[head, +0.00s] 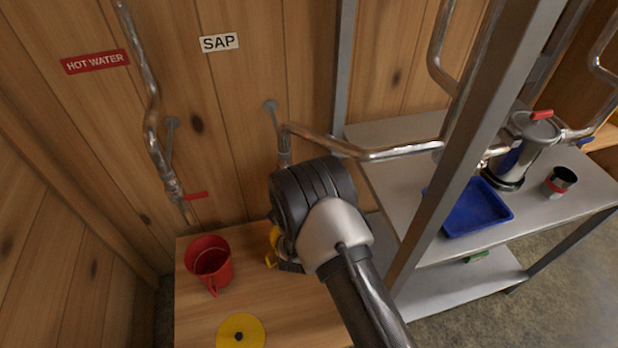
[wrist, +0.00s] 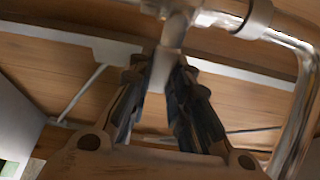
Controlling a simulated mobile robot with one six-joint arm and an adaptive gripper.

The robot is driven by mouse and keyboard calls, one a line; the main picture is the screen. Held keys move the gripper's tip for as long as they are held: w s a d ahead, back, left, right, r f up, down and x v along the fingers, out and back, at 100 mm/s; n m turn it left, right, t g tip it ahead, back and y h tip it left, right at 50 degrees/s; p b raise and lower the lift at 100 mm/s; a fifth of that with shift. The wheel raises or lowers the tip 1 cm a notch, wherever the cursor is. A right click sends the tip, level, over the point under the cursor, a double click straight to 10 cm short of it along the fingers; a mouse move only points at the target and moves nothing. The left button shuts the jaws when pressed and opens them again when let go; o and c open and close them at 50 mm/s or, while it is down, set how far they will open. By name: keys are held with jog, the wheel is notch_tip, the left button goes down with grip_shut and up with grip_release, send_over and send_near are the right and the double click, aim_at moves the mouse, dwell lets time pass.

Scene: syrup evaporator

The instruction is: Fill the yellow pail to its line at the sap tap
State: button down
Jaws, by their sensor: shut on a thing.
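The yellow pail (head: 272,246) stands on the wooden bench below the sap pipe in the head view. My arm hides most of it, so its line and level cannot be seen. The sap tap (head: 285,150) is on the metal pipe under the SAP sign (head: 219,42); its lower part is behind my wrist. In the wrist view, my gripper (wrist: 168,78) is closed around a grey metal part of the tap (wrist: 175,38), just below the pipe. Which part it is cannot be told for sure. The fingers are hidden in the head view.
A red pail (head: 209,262) stands left of the yellow pail, under the hot water tap (head: 174,188). A yellow disc (head: 240,332) lies at the bench front. A steel post (head: 470,150) and a shelf with a blue tray (head: 478,208) stand right of my arm.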

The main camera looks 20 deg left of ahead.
jog(key=shift+f, duration=0.1)
jog(key=c, duration=1.8)
grip_release()
jog(key=shift+o, duration=0.2)
jog(key=shift+s, duration=0.15)
jog(key=s+d, duration=0.1)
jog(key=s, duration=1)
jog(key=shift+s+d, duration=0.35)
jog(key=shift+d, duration=0.05)
